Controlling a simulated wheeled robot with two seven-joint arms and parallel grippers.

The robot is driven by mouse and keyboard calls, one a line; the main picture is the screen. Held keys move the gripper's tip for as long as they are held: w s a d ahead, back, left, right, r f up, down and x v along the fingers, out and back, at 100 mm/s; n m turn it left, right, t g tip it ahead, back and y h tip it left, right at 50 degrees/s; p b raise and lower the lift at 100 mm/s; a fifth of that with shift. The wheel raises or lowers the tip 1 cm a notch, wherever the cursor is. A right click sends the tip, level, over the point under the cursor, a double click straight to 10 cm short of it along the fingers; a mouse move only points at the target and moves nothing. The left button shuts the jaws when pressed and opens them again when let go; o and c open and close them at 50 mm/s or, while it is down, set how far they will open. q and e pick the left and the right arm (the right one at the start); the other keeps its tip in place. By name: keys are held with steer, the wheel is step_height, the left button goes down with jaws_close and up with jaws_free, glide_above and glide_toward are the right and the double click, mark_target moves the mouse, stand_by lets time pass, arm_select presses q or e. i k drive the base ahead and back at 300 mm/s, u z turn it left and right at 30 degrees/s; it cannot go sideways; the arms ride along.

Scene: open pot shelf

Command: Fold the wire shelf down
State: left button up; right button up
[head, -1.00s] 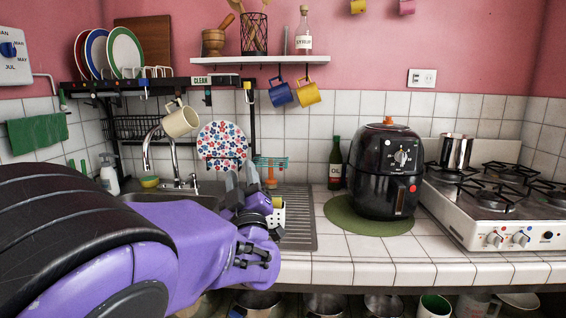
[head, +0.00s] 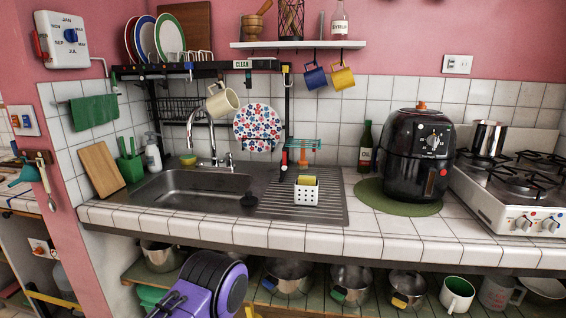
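A black wire shelf (head: 180,109) shows above the back of the sink, under the black over-sink rack (head: 205,69). Its wire grid is seen nearly face-on, and I cannot tell its exact tilt. A cream mug (head: 222,101) hangs in front of its right end and hides part of it. A purple part of my arm shows low in the picture, in front of the pot shelf under the counter. The fingertips of my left gripper are not visible. My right gripper is not in view.
The sink (head: 190,189) is empty, with a tap (head: 205,135) standing behind it. A white cutlery holder (head: 306,190) is on the drainer. An air fryer (head: 418,160) and a stove (head: 520,190) stand right. Several pots line the lower shelf (head: 325,300).

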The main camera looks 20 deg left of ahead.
mark_target(314, 146)
steer(key=u, duration=0.45)
steer(key=k, duration=1.05)
steer(key=z, duration=0.35)
steer(key=i, duration=1.65)
steer(key=u, duration=0.35)
